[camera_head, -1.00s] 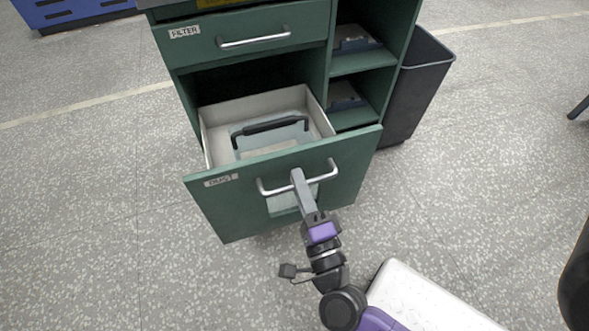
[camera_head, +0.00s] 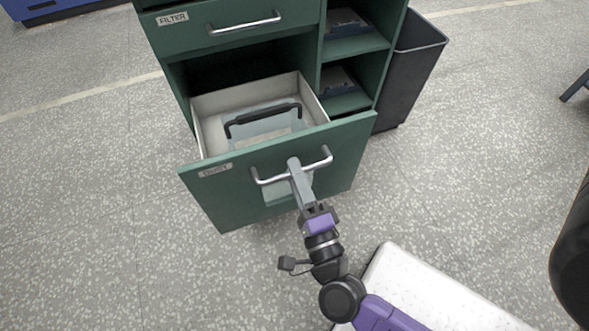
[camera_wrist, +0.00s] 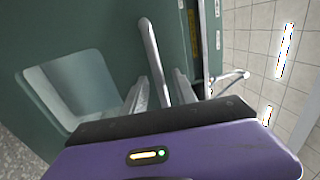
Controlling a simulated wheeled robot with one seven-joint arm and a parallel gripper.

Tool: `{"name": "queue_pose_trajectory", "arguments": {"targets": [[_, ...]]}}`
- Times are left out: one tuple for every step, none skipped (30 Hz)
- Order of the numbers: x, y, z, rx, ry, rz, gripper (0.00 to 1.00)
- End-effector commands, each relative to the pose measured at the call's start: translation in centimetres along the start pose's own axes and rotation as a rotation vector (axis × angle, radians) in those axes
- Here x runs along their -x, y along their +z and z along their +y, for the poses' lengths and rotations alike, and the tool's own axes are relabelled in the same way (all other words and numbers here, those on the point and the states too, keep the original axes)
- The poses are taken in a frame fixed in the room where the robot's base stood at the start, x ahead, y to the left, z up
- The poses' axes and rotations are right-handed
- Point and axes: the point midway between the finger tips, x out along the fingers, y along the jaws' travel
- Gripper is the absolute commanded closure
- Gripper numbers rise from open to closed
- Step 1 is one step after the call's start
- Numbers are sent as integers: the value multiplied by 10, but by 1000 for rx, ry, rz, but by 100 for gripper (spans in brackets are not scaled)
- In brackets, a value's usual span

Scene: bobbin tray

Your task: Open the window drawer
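The window drawer (camera_head: 330,160) is the lower green drawer, with a small label and a pale window (camera_head: 285,188) in its front. It stands well out of the cabinet, its light inner walls showing. A grey bin with a black handle (camera_head: 262,115) lies inside it. My gripper (camera_head: 294,168) is at the silver bar handle (camera_head: 322,160), its fingers closed around the bar as far as I can see. In the wrist view the bar handle (camera_wrist: 152,60) runs down between the fingers (camera_wrist: 160,95), and the window (camera_wrist: 75,88) shows at left.
Above is a shut drawer labelled FILTER (camera_head: 215,30). Open shelves (camera_head: 355,75) with dark items are at right. A dark waste bin (camera_head: 412,75) stands beside the cabinet. The speckled floor in front and at left is clear.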

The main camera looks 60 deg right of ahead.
Motion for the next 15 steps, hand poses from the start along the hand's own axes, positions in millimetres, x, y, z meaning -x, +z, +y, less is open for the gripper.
{"name": "queue_pose_trajectory", "arguments": {"targets": [[8, 1, 0, 2, 4, -3, 66], [13, 1, 0, 3, 5, -4, 66], [19, 0, 0, 3, 4, -4, 66], [25, 0, 0, 2, 5, -4, 66], [30, 0, 0, 3, 5, -3, 66], [36, 0, 0, 3, 5, -3, 66], [41, 0, 0, 3, 5, -3, 66], [46, 0, 0, 2, 5, -4, 66], [52, 0, 0, 3, 4, -3, 66], [55, 0, 0, 3, 4, -3, 66], [58, 0, 0, 3, 4, -2, 66], [62, 0, 0, 3, 3, -1, 66], [65, 0, 0, 3, 3, -2, 66], [66, 0, 0, 2, 2, -2, 66], [68, 0, 0, 2, 2, -2, 66]]}}
